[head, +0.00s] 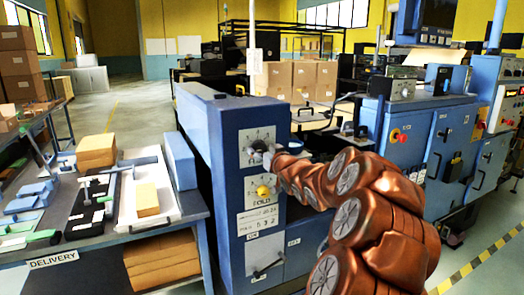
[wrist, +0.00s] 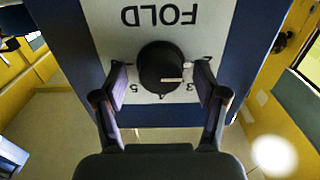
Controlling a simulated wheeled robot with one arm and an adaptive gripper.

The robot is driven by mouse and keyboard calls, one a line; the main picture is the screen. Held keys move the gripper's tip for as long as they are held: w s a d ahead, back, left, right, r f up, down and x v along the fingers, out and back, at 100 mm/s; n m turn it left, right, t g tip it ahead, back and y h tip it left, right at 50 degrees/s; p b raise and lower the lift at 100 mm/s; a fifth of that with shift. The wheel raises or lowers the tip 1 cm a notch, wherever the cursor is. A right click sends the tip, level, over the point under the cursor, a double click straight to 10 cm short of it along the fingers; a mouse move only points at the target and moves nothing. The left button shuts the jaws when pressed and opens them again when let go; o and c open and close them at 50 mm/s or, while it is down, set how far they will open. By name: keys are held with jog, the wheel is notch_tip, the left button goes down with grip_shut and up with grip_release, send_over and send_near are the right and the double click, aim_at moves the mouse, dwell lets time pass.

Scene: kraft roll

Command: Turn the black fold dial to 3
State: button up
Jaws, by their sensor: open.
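The black fold dial (wrist: 160,62) sits on a white plate marked FOLD (wrist: 160,16), which appears upside down in the wrist view. A short white mark shows on the dial's lower right part, on the side of the printed 3 (wrist: 190,87). A 5 (wrist: 134,87) is printed at its lower left; other numbers are partly hidden by the fingers. My gripper (wrist: 163,84) is open, one finger on each side of the dial, with gaps visible. In the head view my gripper (head: 262,154) is at the upper panel of the blue machine (head: 208,130) and covers part of the dial.
A yellow knob (head: 263,191) sits just below on the same machine. A side table (head: 150,238) labelled DELIVERY stands at left with kraft stacks (head: 96,150) and a white tray. Other blue machines (head: 410,150) stand at right.

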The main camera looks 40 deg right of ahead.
jog(key=shift+c, duration=0.4)
jog(key=c, duration=1.1)
jog(key=shift+w+r+p, duration=0.1)
jog(key=shift+p, duration=0.3)
jog(key=shift+r+m+p, duration=0.15)
jog(key=shift+m+p, duration=0.55)
jog(key=shift+p, duration=0.15)
jog(key=m+p, duration=0.2)
jog(key=p, duration=0.1)
jog(key=m+p, duration=0.1)
jog(key=m, duration=0.1)
jog(key=shift+m+p, duration=0.35)
jog(key=shift+m, duration=0.05)
jog(key=shift+f+m+p, duration=0.3)
jog(key=shift+m+p, duration=0.15)
jog(key=shift+m, duration=0.75)
